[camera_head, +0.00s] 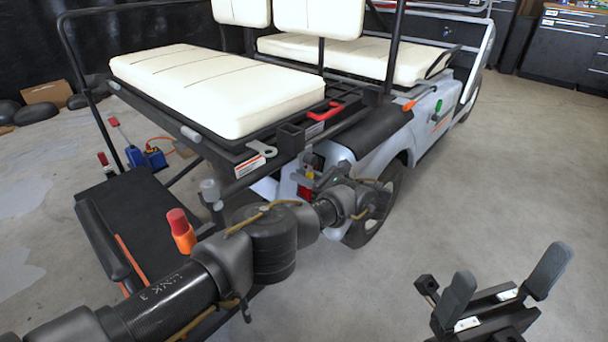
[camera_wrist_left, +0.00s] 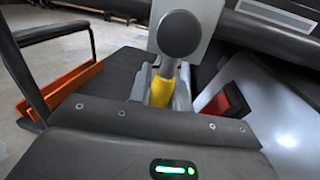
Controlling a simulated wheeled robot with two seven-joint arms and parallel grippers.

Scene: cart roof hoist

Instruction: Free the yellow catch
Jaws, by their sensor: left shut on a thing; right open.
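The yellow catch (camera_wrist_left: 163,90) shows in the left wrist view between the grey jaws of my left gripper, which is shut on it. A grey shaft with a round dark knob (camera_wrist_left: 181,34) stands in front of its upper part. In the head view, my left gripper (camera_head: 311,177) is at the cart's rear corner below the seat frame, and only a small bit of yellow (camera_head: 310,171) shows there. My right gripper (camera_head: 506,285) is open and empty over the bare floor at the lower right.
The cart's cream rear seat (camera_head: 230,85) and black frame are above my left gripper. A red handle (camera_head: 325,111) and a grey hooked plate (camera_head: 262,149) sit on the frame edge. A black rear step (camera_head: 135,215) lies to the left. The floor (camera_head: 500,170) at right is clear.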

